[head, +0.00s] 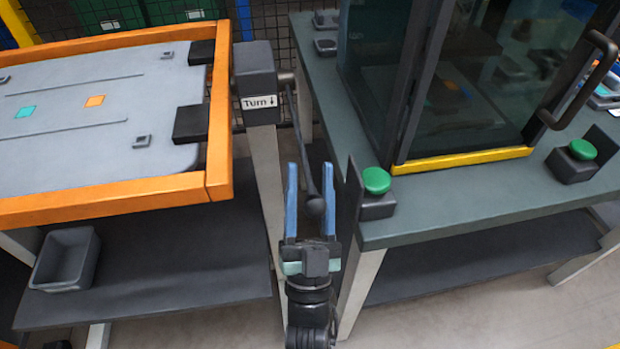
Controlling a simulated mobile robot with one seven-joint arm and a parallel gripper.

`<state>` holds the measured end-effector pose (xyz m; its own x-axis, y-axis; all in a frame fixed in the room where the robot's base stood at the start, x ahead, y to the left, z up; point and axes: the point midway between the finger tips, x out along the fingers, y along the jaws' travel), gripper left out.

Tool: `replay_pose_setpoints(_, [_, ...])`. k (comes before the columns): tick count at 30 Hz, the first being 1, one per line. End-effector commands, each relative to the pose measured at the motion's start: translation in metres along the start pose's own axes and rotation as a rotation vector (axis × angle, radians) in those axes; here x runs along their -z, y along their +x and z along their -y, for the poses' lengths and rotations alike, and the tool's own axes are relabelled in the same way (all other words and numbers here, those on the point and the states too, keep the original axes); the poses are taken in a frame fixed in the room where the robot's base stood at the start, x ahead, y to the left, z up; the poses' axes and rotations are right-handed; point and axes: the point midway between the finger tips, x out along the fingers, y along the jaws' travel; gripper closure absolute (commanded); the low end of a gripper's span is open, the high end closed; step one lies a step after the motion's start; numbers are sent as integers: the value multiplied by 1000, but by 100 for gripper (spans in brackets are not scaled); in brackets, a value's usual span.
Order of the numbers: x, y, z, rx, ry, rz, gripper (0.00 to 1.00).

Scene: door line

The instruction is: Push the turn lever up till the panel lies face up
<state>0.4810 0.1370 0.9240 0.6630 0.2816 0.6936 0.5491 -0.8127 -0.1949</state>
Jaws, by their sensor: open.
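The turn lever (302,142) is a dark rod with a round knob (316,207) at its lower end. It hangs down from a dark box labelled "Turn" with a downward arrow (259,102). The grey panel (75,108) lies flat in an orange frame (105,196) at left, with slots, small coloured squares and dark clamps on its visible side. My gripper (310,172) is open, its two blue fingers pointing away from me. In the picture the knob and lower rod lie between the fingers; I cannot tell whether they touch.
A dark bench (470,205) at right carries a glass-doored cabinet (455,80) and green push buttons (376,181). Its near left corner is close beside my gripper. A lower shelf (150,265) at left holds a grey bin (66,260). A narrow gap separates the benches.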

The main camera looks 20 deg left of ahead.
Motion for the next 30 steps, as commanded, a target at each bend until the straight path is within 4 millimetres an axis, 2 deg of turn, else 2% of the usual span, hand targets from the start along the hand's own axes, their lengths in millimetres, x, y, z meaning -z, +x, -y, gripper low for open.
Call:
replay_pose_setpoints(5, [0, 0, 0, 0, 0, 0, 52])
replay_pose_setpoints(13, [0, 0, 0, 0, 0, 0, 98])
replay_pose_setpoints(14, [0, 0, 0, 0, 0, 0, 100])
replay_pose_setpoints(30, [0, -1, 0, 0, 0, 0, 100])
